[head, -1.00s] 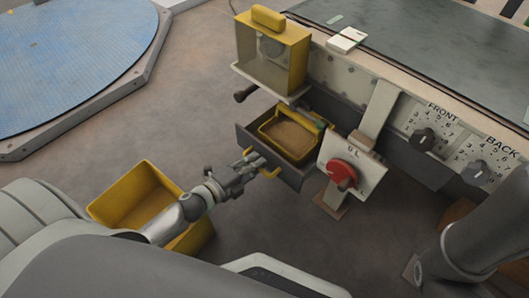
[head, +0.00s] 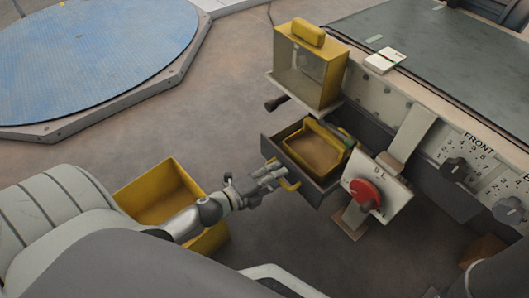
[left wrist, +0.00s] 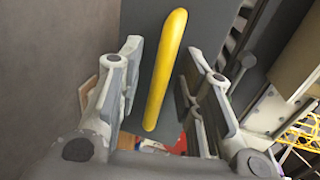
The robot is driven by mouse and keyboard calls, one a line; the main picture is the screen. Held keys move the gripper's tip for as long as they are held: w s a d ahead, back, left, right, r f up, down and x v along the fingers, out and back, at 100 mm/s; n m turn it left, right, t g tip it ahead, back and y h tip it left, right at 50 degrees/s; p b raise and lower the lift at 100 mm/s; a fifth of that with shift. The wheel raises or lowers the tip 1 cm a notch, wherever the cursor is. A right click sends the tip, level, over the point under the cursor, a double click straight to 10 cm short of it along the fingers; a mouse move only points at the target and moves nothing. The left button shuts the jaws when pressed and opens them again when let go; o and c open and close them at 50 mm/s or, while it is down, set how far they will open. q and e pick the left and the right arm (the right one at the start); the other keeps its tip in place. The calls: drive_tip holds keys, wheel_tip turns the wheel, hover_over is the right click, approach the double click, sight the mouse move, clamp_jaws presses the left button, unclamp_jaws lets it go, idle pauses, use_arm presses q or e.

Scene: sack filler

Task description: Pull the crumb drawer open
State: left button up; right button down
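The crumb drawer (head: 267,150) is a dark grey drawer that stands out from the machine's front, with a yellow tray (head: 311,153) inside it. A yellow bar handle (head: 292,184) is on the drawer's front, and it also shows in the left wrist view (left wrist: 165,72). My left gripper (head: 275,174) is at this handle. In the left wrist view its fingers (left wrist: 164,55) stand apart on both sides of the handle, with a gap visible on each side. My right gripper is out of view.
A yellow hopper (head: 310,70) stands above the drawer. A red knob (head: 365,193) on a pale plate is just right of the drawer. A yellow bin (head: 160,192) stands on the floor behind my left arm.

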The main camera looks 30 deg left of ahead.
use_arm(q)
drive_tip(key=v, duration=1.1)
drive_tip(key=shift+s, duration=0.4)
drive_tip(key=shift+a, duration=0.1)
